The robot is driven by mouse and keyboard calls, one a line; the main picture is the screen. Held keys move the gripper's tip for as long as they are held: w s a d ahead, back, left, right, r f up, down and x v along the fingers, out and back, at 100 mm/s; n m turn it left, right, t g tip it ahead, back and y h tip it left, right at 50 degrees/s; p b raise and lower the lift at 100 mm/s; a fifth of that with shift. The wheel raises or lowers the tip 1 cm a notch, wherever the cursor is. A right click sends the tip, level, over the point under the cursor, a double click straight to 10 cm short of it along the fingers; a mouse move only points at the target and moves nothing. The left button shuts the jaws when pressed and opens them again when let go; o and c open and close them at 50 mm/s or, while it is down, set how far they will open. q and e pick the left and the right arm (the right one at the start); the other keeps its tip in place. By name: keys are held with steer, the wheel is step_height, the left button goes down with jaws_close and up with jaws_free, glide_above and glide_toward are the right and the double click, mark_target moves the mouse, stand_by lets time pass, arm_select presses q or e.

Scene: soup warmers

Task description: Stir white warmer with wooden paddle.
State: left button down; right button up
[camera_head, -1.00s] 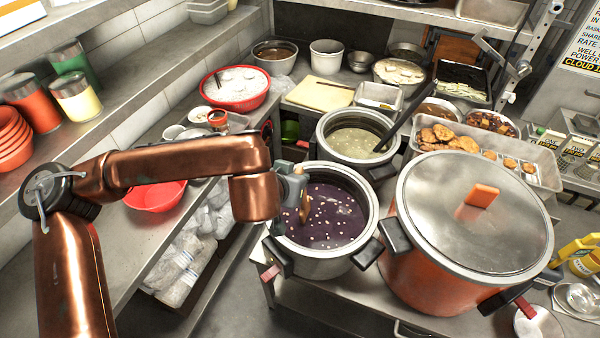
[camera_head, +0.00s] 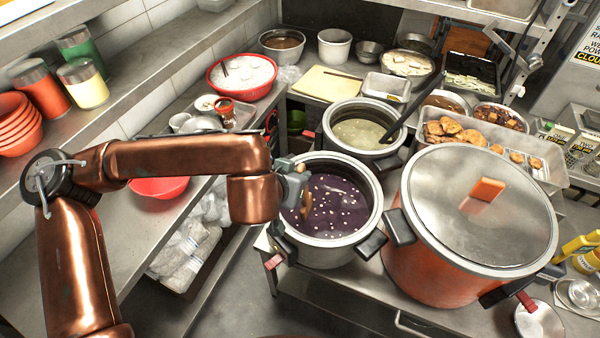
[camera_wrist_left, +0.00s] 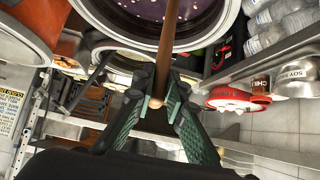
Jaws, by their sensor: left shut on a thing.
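The wooden paddle (camera_wrist_left: 168,40) is held in my left gripper (camera_wrist_left: 162,92), whose green-padded fingers close around its shaft near the rounded end. In the head view my left gripper (camera_head: 288,178) is at the left rim of the white warmer (camera_head: 325,252), a pale round pot with dark handles. The pot holds purple soup with small white pieces. A short part of the paddle (camera_head: 306,200) shows over the soup at the left inside. Its lower end is not visible, so its depth is unclear. My right gripper is not in view.
A second pot (camera_head: 372,118) with pale green soup and a dark ladle stands behind. A large orange pot (camera_head: 425,265) with a metal lid stands close on the right. A red basin (camera_head: 160,187) and a shelf are on the left.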

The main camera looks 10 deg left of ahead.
arm_select(q)
steer(key=shift+r, duration=0.1)
